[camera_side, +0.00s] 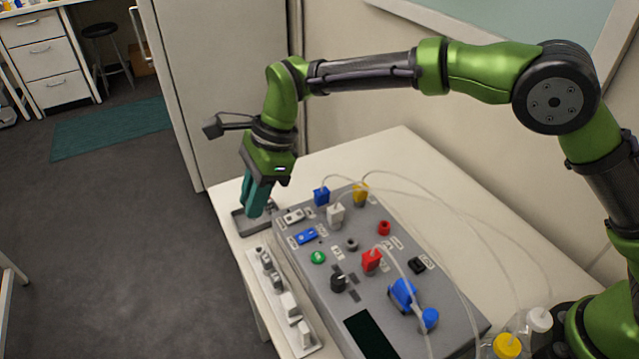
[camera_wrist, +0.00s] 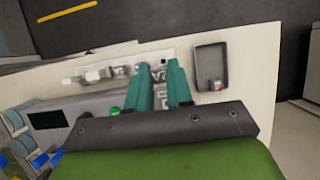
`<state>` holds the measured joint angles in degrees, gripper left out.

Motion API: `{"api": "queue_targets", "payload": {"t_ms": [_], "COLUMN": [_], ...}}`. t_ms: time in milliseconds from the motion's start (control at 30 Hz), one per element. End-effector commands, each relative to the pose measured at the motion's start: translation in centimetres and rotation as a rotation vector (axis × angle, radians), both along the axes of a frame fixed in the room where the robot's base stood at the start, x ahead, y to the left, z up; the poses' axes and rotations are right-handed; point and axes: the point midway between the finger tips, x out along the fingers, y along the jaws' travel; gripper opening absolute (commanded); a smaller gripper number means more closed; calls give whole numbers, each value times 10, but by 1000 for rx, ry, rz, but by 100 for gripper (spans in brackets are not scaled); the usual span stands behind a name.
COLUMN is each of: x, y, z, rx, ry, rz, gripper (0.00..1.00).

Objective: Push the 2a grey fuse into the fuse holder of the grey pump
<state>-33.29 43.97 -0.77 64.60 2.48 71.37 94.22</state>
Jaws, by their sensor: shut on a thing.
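My gripper (camera_side: 257,208) points down at the far left corner of the grey control box (camera_side: 325,260), over or beside a small dark tray (camera_side: 238,222). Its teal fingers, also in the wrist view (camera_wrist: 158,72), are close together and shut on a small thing. That thing is mostly hidden; I take it for the grey fuse but cannot read its marking. A whitish-grey holder (camera_side: 293,216) sits on the box's top left, close to the fingers, above a blue holder (camera_side: 305,237). A whitish-grey plug (camera_side: 335,215), apparently the grey pump's, stands to their right.
A white strip with several upright white parts (camera_side: 290,305) lies along the box's left side. Blue (camera_side: 321,196), yellow (camera_side: 361,193) and red (camera_side: 371,260) plugs stand on the box, with clear tubes looping over it. The tray (camera_wrist: 199,60) holds a small red-and-white thing (camera_wrist: 217,86).

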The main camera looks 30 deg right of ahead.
Motion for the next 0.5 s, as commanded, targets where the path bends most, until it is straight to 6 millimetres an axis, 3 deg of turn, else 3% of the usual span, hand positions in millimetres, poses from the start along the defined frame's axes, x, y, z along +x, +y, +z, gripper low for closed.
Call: {"api": "queue_targets", "payload": {"t_ms": [167,267,500], "x": [13,9,-36], "y": [-29,-68,-155], "z": [32,52,68], "rx": [2,2,1], "ry": [-5,-5,-3], "rz": [-56,-100,-120], "gripper": [0,0,0]}}
